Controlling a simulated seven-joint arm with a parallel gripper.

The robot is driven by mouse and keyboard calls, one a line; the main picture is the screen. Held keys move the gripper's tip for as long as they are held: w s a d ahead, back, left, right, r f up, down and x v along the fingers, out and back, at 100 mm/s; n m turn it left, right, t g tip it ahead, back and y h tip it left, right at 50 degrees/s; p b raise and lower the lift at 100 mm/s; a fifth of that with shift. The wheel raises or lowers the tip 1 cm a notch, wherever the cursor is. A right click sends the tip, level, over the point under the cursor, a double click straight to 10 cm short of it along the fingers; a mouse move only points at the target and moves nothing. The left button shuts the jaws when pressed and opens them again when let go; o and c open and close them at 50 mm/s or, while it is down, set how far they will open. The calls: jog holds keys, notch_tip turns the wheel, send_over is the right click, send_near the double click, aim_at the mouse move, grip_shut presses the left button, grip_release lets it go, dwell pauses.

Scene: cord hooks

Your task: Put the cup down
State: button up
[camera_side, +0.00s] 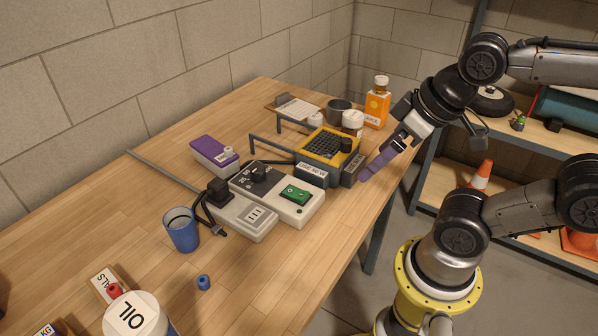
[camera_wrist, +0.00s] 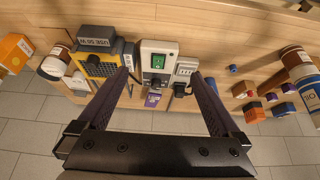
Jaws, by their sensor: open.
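A blue cup (camera_side: 181,232) stands upright on the wooden table (camera_side: 100,215), left of the white power strip (camera_side: 243,217). My gripper (camera_side: 366,174) is at the table's right edge, far to the right of the cup and beside the yellow-and-grey device. In the wrist view my gripper (camera_wrist: 163,76) has its two purple fingers spread apart, with nothing held between them.
A black cord lies beside the cup. A small blue piece (camera_side: 204,282) and an oil can (camera_side: 133,314) are in front. A purple-topped box (camera_side: 214,155) stands behind.

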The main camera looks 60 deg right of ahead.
aim_at(170, 215)
dwell(0.3)
